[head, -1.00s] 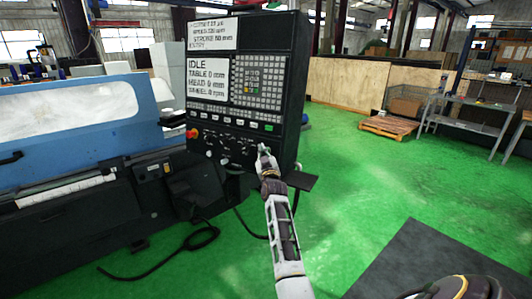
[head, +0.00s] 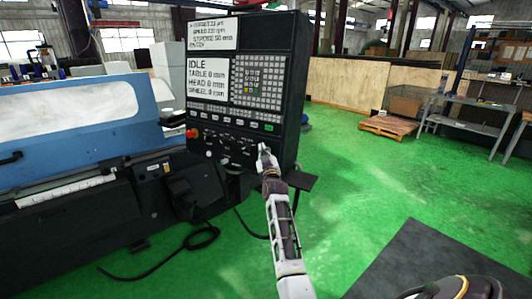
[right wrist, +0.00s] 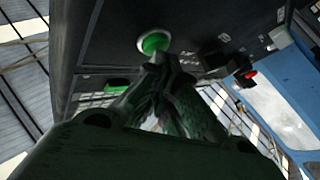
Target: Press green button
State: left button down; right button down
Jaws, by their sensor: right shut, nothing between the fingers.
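The round green button (right wrist: 153,42) with a pale ring sits on the dark control panel in the right wrist view. In the head view it is hidden, apparently behind my right gripper. My right gripper (head: 262,149) is shut and empty, with its tips in front of the lower right part of the control panel (head: 283,85). In the right wrist view the shut fingertips (right wrist: 163,62) overlap the button's edge in the picture. I cannot tell whether they touch it. My left gripper is not in view.
A rectangular green key (head: 269,127) is just above the gripper. A red knob (head: 192,133) is at the panel's left side. The panel's screen (head: 208,78) reads IDLE. The blue grinder (head: 85,115) stands left.

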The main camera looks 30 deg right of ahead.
jog(key=shift+d, duration=0.15)
dwell(0.3)
dwell(0.4)
jog(key=shift+s+a+r+p, duration=0.1)
jog(key=shift+s+a+p, duration=0.2)
jog(key=shift+a+p, duration=0.4)
jog(key=a+p, duration=0.1)
jog(key=s+a+p, duration=0.1)
jog(key=a, duration=0.1)
jog(key=s+a+p, duration=0.1)
jog(key=shift+s+a+r, duration=0.15)
jog(key=shift+a+r, duration=0.1)
jog(key=shift+r, duration=0.15)
dwell(0.4)
